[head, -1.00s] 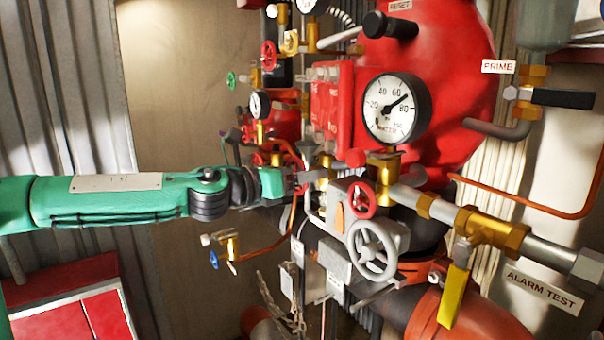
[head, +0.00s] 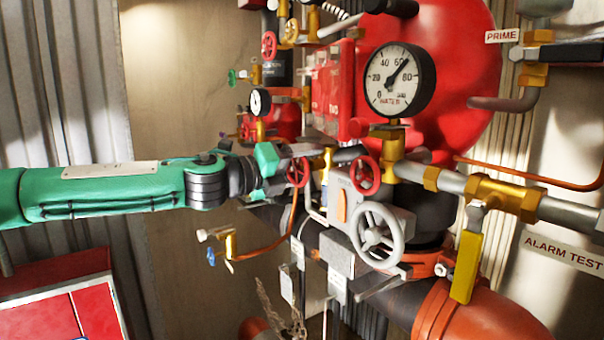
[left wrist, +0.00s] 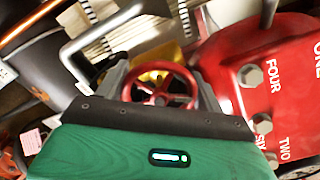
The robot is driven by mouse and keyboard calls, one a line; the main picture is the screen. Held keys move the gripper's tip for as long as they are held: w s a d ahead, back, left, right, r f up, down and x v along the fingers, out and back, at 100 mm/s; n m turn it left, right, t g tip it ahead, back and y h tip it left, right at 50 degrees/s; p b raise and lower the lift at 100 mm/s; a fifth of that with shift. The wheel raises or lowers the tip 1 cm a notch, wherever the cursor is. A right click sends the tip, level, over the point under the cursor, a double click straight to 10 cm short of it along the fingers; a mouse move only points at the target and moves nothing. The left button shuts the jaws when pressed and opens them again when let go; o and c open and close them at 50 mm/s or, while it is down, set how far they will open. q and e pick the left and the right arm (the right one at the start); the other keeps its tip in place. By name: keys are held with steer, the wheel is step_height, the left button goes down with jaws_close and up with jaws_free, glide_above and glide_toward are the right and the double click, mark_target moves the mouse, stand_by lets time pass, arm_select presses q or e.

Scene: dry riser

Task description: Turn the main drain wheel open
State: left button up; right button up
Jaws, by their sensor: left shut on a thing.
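A small red spoked handwheel (head: 298,173) sits low in front of the red valve body, left of centre in the head view. My left gripper (head: 292,157) comes in from the left and is shut on it. In the left wrist view the red handwheel (left wrist: 163,98) lies between the two grey fingers of my left gripper (left wrist: 165,80), with brass behind it. No label naming the main drain is readable on this wheel. My right gripper is not in view.
Close to the right are another red handwheel (head: 366,175), a grey handwheel (head: 377,236) and a pressure gauge (head: 399,79). A yellow lever (head: 466,266) hangs further right. A thin copper pipe (head: 268,245) runs below my gripper. The wall at left is clear.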

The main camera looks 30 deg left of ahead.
arm_select(q)
steer(key=n+b, duration=0.1)
steer(key=n, duration=0.2)
steer(key=shift+f+n, duration=0.15)
steer(key=shift+n, duration=0.25)
steer(key=n, duration=0.3)
steer(key=shift+n+b, duration=0.3)
steer(key=shift+b, duration=0.05)
steer(key=n, duration=0.3)
steer(key=shift+f+n+b, duration=0.1)
steer(key=shift+n+b, duration=0.25)
steer(key=shift+n, duration=0.05)
steer(key=n+b, duration=0.1)
steer(key=n, duration=0.3)
steer(key=shift+f, duration=0.15)
steer(key=n+b, duration=0.1)
steer(key=n, duration=0.4)
steer(key=shift+d+n+b, duration=0.1)
steer(key=shift+n+b, duration=0.25)
steer(key=shift+n, duration=0.05)
steer(key=n+b, duration=0.1)
steer(key=n, duration=0.2)
steer(key=shift+d+f, duration=0.1)
steer(key=shift+n+b, duration=0.7)
steer(key=shift+n, duration=1.1)
